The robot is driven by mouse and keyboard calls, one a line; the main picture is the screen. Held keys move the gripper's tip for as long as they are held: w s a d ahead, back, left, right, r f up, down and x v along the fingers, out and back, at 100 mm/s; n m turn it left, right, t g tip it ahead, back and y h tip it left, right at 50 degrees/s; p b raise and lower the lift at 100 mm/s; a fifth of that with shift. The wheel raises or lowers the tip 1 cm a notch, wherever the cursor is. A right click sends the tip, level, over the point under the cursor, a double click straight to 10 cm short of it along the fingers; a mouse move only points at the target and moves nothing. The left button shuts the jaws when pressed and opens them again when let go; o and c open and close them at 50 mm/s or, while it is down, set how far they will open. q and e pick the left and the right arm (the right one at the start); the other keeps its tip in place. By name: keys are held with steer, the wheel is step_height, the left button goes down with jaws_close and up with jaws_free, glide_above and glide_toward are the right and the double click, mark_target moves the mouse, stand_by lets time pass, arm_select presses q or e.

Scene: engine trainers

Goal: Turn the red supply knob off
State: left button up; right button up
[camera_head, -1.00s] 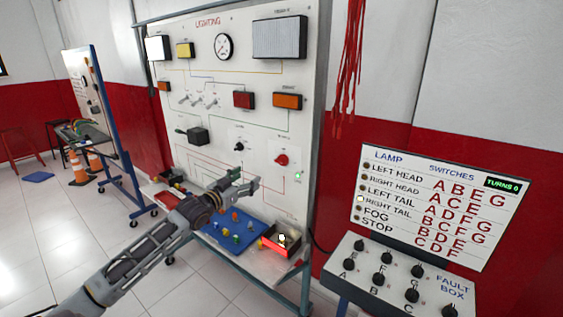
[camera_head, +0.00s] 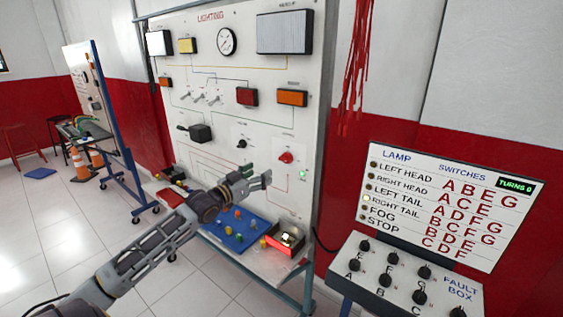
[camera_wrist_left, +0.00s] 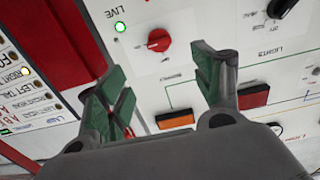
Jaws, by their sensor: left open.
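The red supply knob (camera_head: 286,157) sits on the lower right of the white lighting panel (camera_head: 215,95). In the left wrist view the red knob (camera_wrist_left: 159,40) shows beyond the fingers, beside a lit green lamp (camera_wrist_left: 120,26) near the word LIVE. My left gripper (camera_head: 266,178) is open, a little below and left of the knob in the head view. In the wrist view its green-padded fingers (camera_wrist_left: 165,85) are spread apart, with the knob between their directions and nothing held. The knob appears apart from both fingers. My right gripper is not in view.
A blue tray (camera_head: 228,238) with small coloured parts and a red box (camera_head: 284,240) lie on the shelf below the panel. A fault box (camera_head: 405,275) with several black knobs stands at right. Red cables (camera_head: 355,60) hang beside the panel.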

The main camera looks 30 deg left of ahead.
arm_select(q)
glide_toward(283, 159)
steer(key=shift+w, duration=1.15)
steer(key=shift+w+d+p, duration=0.15)
steer(key=shift+w+p, duration=0.25)
steer(key=shift+w, duration=1)
steer(key=shift+w+d, duration=0.1)
steer(key=shift+w, duration=0.9)
steer(key=shift+w+d, duration=0.1)
steer(key=shift+w, duration=0.85)
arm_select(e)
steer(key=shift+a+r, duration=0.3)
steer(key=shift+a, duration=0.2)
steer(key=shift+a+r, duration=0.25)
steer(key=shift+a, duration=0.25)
